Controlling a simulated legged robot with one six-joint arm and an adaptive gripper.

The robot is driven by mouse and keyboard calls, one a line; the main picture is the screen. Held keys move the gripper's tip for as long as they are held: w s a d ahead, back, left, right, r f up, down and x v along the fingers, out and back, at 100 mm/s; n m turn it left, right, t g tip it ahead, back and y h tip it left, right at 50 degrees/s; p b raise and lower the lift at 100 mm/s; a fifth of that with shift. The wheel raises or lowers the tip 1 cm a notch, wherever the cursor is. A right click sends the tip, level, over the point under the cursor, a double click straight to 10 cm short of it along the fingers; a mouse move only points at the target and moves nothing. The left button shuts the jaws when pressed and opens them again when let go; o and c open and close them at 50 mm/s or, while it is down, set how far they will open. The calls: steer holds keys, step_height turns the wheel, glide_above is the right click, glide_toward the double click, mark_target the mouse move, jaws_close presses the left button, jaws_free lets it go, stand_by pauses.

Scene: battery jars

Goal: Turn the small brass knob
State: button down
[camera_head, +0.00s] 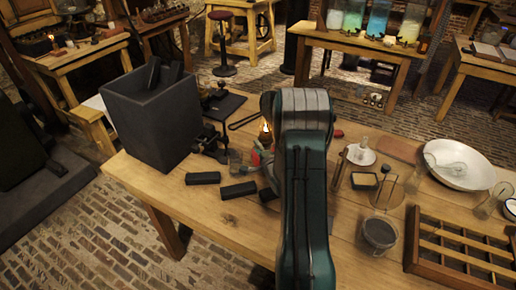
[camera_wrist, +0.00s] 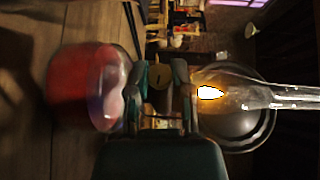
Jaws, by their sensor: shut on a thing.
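An oil lamp with a red glass body (camera_wrist: 85,88) shows in the wrist view, lying sideways in that picture. Its lit flame (camera_wrist: 210,92) burns inside a clear chimney on the right. The small brass knob (camera_wrist: 160,77) is a round disc between the lamp's body and flame. My gripper (camera_wrist: 160,74) is shut on the knob, with one finger on each side of it. In the head view the lamp flame (camera_head: 265,130) shows just left of my arm, which hides my gripper and much of the lamp.
A tall dark grey jar (camera_head: 150,118) stands at the left of the wooden table (camera_head: 190,205). Several black blocks (camera_head: 238,190) lie near the front. A white dish (camera_head: 458,165), a glass jar (camera_head: 379,234) and a slotted wooden tray (camera_head: 416,245) are to the right.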

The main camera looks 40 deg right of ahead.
steer(key=n+g, duration=0.1)
steer(key=g, duration=0.1)
steer(key=n+g, duration=0.1)
steer(key=g, duration=0.2)
steer(key=shift+a+r, duration=0.1)
steer(key=n+g, duration=0.1)
steer(key=g, duration=0.3)
steer(key=shift+w+a, duration=0.1)
steer(key=shift+n+g, duration=0.3)
steer(key=shift+g, duration=0.7)
steer(key=g, duration=0.2)
steer(key=shift+w+n+g, duration=0.15)
steer(key=shift+n+g, duration=0.15)
steer(key=shift+w+r+n+g+h, duration=0.1)
steer(key=shift+n+g+h, duration=0.35)
steer(key=shift+g, duration=1.15)
steer(key=c, duration=0.8)
jaws_free()
steer(key=shift+o, duration=0.2)
